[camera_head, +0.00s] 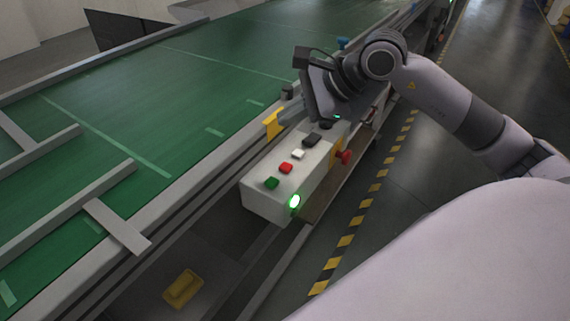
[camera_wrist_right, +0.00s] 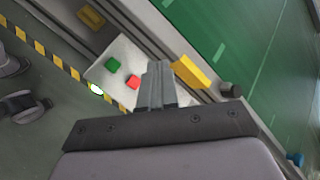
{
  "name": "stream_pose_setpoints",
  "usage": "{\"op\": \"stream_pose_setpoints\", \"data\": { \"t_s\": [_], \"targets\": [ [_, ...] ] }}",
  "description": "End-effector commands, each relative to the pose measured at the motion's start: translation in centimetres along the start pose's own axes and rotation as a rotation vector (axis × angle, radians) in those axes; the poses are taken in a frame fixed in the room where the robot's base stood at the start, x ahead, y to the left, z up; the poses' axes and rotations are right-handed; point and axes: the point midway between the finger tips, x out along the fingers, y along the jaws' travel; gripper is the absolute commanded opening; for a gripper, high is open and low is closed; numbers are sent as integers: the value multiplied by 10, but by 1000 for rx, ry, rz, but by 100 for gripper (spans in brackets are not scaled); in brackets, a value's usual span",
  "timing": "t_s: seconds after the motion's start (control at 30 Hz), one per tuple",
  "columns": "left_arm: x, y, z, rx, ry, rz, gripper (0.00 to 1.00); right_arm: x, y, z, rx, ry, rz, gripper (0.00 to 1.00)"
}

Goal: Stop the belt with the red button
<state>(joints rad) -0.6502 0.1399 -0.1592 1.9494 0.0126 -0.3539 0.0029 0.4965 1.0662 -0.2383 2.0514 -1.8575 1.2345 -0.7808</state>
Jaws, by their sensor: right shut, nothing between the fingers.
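The red button (camera_head: 286,168) sits on top of a pale control box (camera_head: 262,200), between a green button (camera_head: 271,183) and a white button (camera_head: 298,154). My right gripper (camera_head: 284,118) is over the far part of the box, beyond the red button and apart from it. In the right wrist view the shut, empty fingers (camera_wrist_right: 158,68) show just right of the red button (camera_wrist_right: 133,82); the green button (camera_wrist_right: 113,64) is further left. The white button is hidden there. The green belt (camera_head: 180,90) runs alongside. My left gripper is not in view.
A red knob (camera_head: 344,157) sticks out of the box's right side. A yellow bracket (camera_head: 273,123) stands between box and belt. A dark switch (camera_head: 312,140) is near my right gripper. The striped floor aisle is clear.

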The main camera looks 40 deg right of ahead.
Motion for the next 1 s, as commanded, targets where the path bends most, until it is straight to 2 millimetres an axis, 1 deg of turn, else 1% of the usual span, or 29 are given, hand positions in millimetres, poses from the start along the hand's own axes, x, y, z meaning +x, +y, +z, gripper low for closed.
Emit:
{"op": "stream_pose_setpoints", "data": {
  "t_s": [0.17, 0.33, 0.47, 0.77, 0.9, 1.0],
  "targets": [
    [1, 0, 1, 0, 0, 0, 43, 2, 2, -1, 1, -2, 1, 0],
    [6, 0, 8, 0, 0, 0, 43, 10, 7, -6, 2, -3, 1, 0],
    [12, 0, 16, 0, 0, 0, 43, 20, 15, -14, 3, -4, 2, 0],
    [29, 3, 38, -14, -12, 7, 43, 51, 37, -36, 2, -2, 1, 0],
    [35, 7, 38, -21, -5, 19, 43, 59, 43, -42, 2, -3, 0, 0],
    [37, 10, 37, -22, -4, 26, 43, 62, 45, -44, 2, -3, 0, 0]
  ]
}}
